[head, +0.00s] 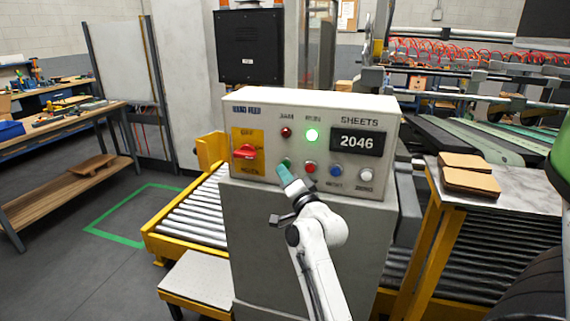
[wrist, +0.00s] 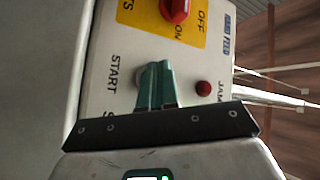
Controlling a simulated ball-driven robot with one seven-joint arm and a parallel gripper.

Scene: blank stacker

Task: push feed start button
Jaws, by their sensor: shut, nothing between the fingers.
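The control box (head: 385,105) has a white front panel with a row of buttons. The START button (head: 288,162) is at the left of that row, mostly hidden behind my fingertips. In the wrist view its label START (wrist: 114,85) shows beside my fingers. My gripper (head: 283,168) has teal fingers, shut together and empty, with the tips right at the button. It also shows in the wrist view (wrist: 156,68), covering most of the button. I cannot tell whether the tips touch it or whether it is pressed in. The RUN lamp (head: 312,135) glows green; the display (head: 357,142) reads 2046.
A red button (head: 309,167), a blue button (head: 335,171) and a white button (head: 365,174) sit to the right. A red rotary switch (head: 245,152) on a yellow plate is to the left. A roller conveyor (head: 190,222) runs behind the box.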

